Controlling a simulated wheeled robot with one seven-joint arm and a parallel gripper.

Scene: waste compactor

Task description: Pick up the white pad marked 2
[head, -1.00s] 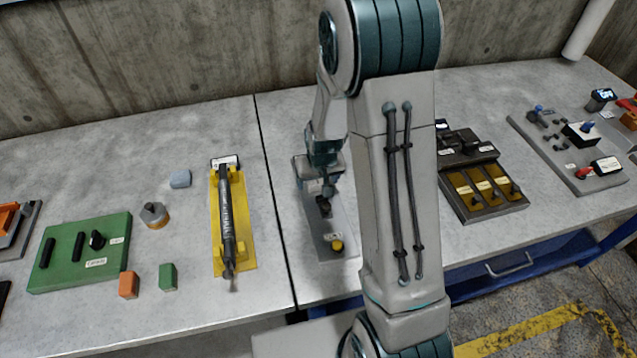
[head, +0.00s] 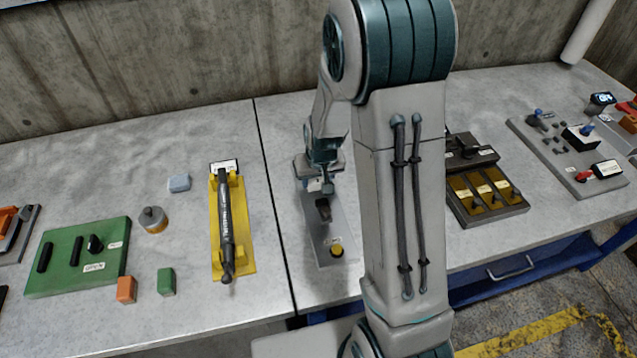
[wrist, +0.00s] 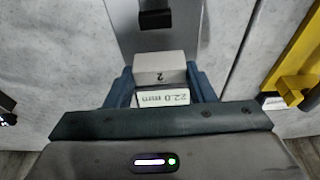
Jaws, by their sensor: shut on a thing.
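The white pad marked 2 (wrist: 160,68) shows in the wrist view between the two blue fingers of my gripper (wrist: 162,88). My gripper is shut on the pad, with a finger on each side. A white face reading 22.0 mm, also upside down, shows just below the pad between the fingers. In the head view my gripper (head: 318,182) is over the far end of a grey plate (head: 345,212). In that view my gripper and arm hide most of the pad.
A black block (head: 323,209) and a yellow button (head: 336,250) sit on the grey plate. A yellow holder with a dark tool (head: 226,225) stands to its left. A brown tray (head: 487,212) is right of my arm. Bare table lies between plate and holder.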

